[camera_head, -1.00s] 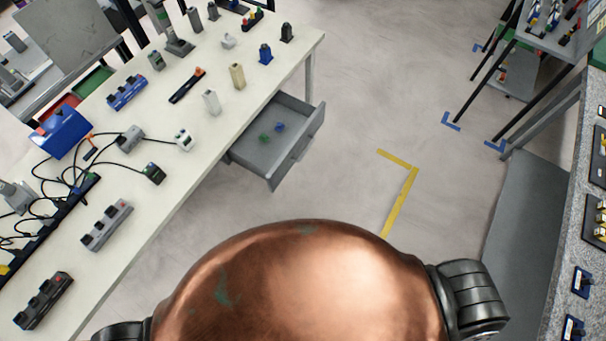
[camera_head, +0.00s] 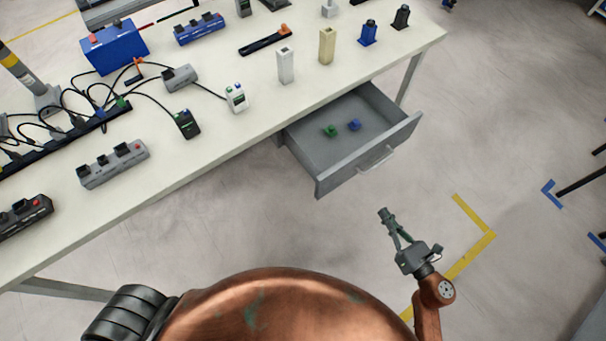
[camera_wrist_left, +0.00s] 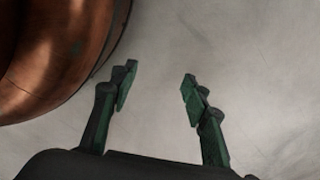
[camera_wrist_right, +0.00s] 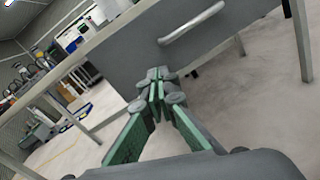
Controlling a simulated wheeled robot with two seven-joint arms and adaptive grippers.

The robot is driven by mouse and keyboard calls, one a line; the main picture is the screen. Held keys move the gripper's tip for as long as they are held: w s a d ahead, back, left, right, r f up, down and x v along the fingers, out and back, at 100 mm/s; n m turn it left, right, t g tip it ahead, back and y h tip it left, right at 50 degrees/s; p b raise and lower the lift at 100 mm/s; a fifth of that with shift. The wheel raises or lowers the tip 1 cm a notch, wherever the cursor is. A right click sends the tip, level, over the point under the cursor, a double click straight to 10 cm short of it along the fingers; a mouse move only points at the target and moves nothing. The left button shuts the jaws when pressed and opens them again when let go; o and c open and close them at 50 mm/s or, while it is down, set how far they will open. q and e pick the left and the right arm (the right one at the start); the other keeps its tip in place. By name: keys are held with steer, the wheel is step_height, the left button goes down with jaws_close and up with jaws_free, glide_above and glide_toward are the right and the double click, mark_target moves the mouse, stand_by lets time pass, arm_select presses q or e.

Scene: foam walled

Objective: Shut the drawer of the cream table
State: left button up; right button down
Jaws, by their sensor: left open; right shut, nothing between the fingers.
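The cream table (camera_head: 215,120) runs across the head view from lower left to upper right. Its grey drawer (camera_head: 335,178) is pulled out on the near side, with a small green block and a small blue block lying inside. The drawer front has a bar handle (camera_head: 378,160), which also shows in the right wrist view (camera_wrist_right: 192,25). My right gripper (camera_head: 383,212) is shut and empty, apart from the drawer front, below the handle in the picture. My left gripper (camera_wrist_left: 158,78) is open and empty above bare floor in the left wrist view; the head view does not show it.
Power strips, cables, a blue box (camera_head: 113,47) and several small upright blocks stand on the tabletop. A table leg (camera_head: 409,75) stands beyond the drawer. Yellow tape (camera_head: 472,250) marks the floor at right. The floor before the drawer is clear apart from my right arm.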

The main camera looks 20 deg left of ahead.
steer(key=s+a+r+n+g+y+b, duration=0.1)
steer(key=s+a+r+n+g+y, duration=0.1)
steer(key=a+n, duration=0.25)
steer(key=b, duration=0.1)
glide_toward(340, 176)
steer(key=shift+n, duration=0.25)
steer(key=x, duration=0.5)
steer(key=shift+w+a+r, duration=0.15)
steer(key=shift+a, duration=0.25)
arm_select(q)
steer(key=shift+w+r, duration=0.4)
steer(key=shift+w, duration=0.2)
steer(key=shift+w+r, duration=0.35)
steer(key=shift+w, duration=0.25)
arm_select(e)
steer(key=shift+w+a, duration=0.3)
steer(key=shift+a, duration=0.15)
